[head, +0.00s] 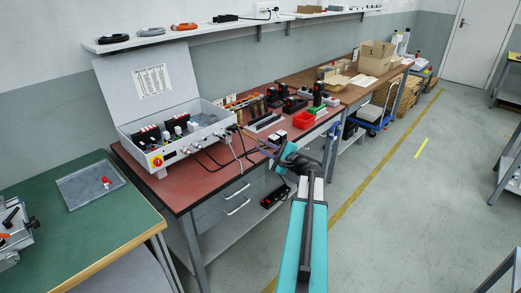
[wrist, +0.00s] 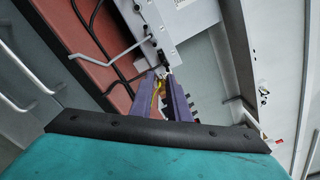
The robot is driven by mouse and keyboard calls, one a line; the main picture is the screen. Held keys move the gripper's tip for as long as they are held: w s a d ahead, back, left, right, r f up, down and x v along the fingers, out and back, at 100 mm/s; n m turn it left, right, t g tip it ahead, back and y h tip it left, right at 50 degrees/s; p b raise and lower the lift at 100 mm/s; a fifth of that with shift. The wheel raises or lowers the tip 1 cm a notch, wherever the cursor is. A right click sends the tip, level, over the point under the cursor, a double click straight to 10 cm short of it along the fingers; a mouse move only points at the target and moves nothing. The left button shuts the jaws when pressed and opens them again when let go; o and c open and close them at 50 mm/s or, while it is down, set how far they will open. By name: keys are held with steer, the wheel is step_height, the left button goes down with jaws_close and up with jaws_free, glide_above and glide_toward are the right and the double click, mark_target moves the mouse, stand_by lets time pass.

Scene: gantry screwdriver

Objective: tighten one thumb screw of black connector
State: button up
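A grey control box (head: 172,158) with its lid raised stands on the red bench, with cables leaving its front right side. My gripper (head: 264,147) is off the right front corner of the box. In the wrist view my gripper (wrist: 162,78) shows two purple fingers with a gap between them, pointing at the connector. I see nothing clearly held; yellow shows in the gap.
Grey and black cables (head: 215,158) hang over the bench front near my gripper. Screwdrivers (head: 243,104), a red bin (head: 304,120) and dark tools stand farther along the red bench (head: 190,190). The floor (head: 380,210) at right is clear.

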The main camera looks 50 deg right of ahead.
steer(key=s+d+n+g+h+b, duration=0.2)
steer(key=s+n+h+b, duration=0.7)
steer(key=b, duration=1.4)
steer(key=s+d+n, duration=0.1)
steer(key=s+d, duration=0.1)
steer(key=s, duration=0.3)
steer(key=shift+d+n+g, duration=0.3)
steer(key=shift+d+g, duration=0.1)
steer(key=shift+w, duration=0.1)
